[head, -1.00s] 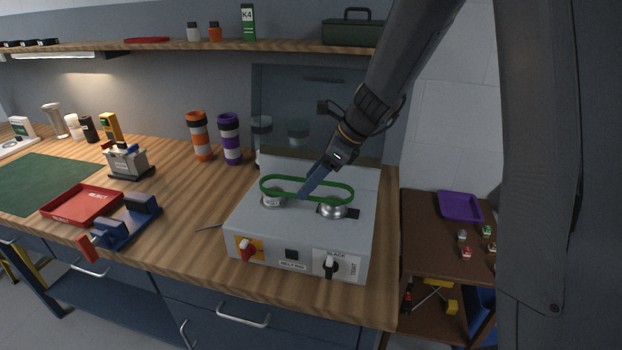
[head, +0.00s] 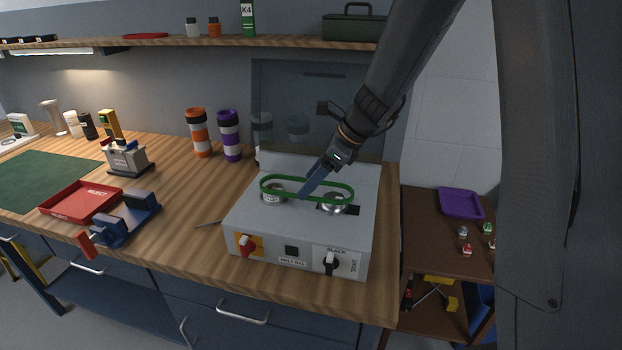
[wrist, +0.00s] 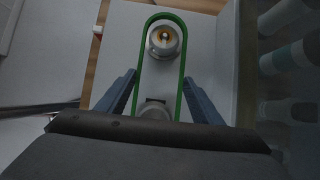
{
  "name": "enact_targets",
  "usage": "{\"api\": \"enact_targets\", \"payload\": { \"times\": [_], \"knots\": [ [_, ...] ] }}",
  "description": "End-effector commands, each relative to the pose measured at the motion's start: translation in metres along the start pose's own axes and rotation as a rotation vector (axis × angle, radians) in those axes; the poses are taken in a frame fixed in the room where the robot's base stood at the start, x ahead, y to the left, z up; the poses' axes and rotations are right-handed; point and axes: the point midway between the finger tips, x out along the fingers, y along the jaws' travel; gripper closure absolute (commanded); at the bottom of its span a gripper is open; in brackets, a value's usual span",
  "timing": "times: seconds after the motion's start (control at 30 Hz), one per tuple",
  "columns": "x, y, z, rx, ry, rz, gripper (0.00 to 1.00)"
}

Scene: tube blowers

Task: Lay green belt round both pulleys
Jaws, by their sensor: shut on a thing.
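The green belt (head: 318,200) is a long oval loop held level over the grey machine (head: 250,222). My gripper (head: 303,194) reaches down into the picture from the upper right and is shut on the belt near its middle. In the wrist view the fingers (wrist: 160,76) lie along the two long sides of the belt (wrist: 140,60). The left pulley (head: 272,198) and right pulley (head: 334,206) sit on the machine top, under the loop. In the wrist view one pulley (wrist: 164,38) lies inside the loop's outline; the other (wrist: 154,111) is partly hidden by my gripper. I cannot tell whether the belt touches either pulley.
The machine front has a red switch (head: 245,246) and a black knob (head: 330,262) beside a slack/tight label. A clear panel (head: 290,95) stands behind. Orange (head: 198,145) and purple (head: 231,150) canisters and a red tray (head: 85,203) stand to the left.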

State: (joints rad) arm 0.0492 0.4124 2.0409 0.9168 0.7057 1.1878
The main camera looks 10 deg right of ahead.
Motion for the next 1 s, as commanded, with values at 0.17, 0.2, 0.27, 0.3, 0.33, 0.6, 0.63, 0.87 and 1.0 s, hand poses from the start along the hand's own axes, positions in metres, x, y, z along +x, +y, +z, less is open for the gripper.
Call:
{"api": "enact_targets", "payload": {
  "times": [0.17, 0.2, 0.27, 0.3, 0.33, 0.6, 0.63, 0.87, 1.0],
  "knots": [
    [0.004, 0.000, -0.002, 0.000, 0.000, 0.000, 0.62],
    [0.005, 0.000, -0.003, 0.001, 0.000, 0.000, 0.62],
    [0.006, 0.000, -0.004, 0.001, 0.000, 0.000, 0.62],
    [0.006, 0.000, -0.004, 0.001, 0.000, 0.000, 0.62],
    [0.007, 0.000, -0.005, 0.001, 0.000, 0.000, 0.62],
    [0.012, 0.000, -0.008, 0.001, 0.000, 0.000, 0.62],
    [0.013, 0.000, -0.008, 0.001, 0.000, 0.000, 0.62],
    [0.017, 0.000, -0.011, 0.001, 0.001, 0.000, 0.62],
    [0.020, 0.000, -0.013, 0.000, 0.001, 0.000, 0.62]
  ]
}}
